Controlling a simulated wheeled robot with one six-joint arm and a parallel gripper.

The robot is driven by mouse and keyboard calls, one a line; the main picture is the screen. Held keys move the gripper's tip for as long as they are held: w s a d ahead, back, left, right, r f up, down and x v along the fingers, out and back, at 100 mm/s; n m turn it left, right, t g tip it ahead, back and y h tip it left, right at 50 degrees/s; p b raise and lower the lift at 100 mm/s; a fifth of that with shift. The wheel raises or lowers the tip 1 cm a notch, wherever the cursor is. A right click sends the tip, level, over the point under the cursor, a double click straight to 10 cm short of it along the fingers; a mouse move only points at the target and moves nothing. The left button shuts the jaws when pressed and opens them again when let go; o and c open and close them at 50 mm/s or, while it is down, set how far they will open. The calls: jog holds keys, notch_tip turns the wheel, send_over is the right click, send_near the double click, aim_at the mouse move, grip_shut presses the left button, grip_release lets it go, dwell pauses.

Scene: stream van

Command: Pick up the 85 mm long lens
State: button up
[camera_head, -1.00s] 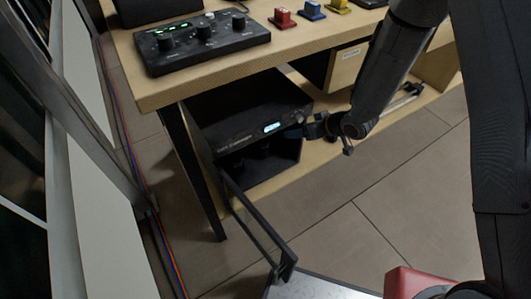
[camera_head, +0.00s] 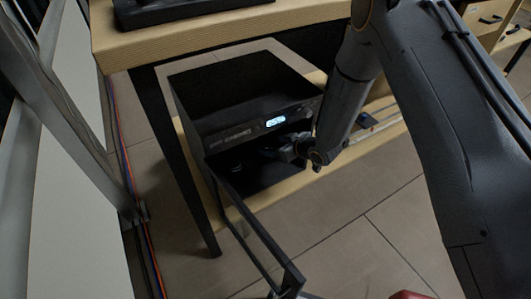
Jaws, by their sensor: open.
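A black cabinet (camera_head: 215,137) with a lit display stands on a low wooden shelf under the desk. Its framed door (camera_head: 262,244) hangs open toward me. My gripper (camera_head: 270,153) is at the right part of the cabinet's opening, pointing left into it; it is open, and nothing shows between its fingers. Small dark shapes (camera_head: 236,168) sit inside on the cabinet's floor, left of my gripper. It is too dark to tell whether one of them is the 85 mm lens.
The wooden desk top (camera_head: 200,32) overhangs the cabinet, with a dark leg (camera_head: 180,165) at its left. Coloured cables (camera_head: 131,165) run along the floor at left. A red thing (camera_head: 410,295) shows at the bottom edge.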

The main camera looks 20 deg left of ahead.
aim_at(271, 147)
jog(key=x, duration=0.1)
jog(key=b+x, duration=0.1)
jog(key=x, duration=0.1)
jog(key=f+b+x, duration=0.1)
jog(key=x, duration=0.1)
jog(key=shift+d+f, duration=0.1)
jog(key=shift+d, duration=0.05)
jog(key=shift+w+a+f, duration=0.15)
jog(key=shift+a+f, duration=0.05)
jog(key=shift+a, duration=0.2)
jog(key=c, duration=1.5)
jog(key=shift+r, duration=0.1)
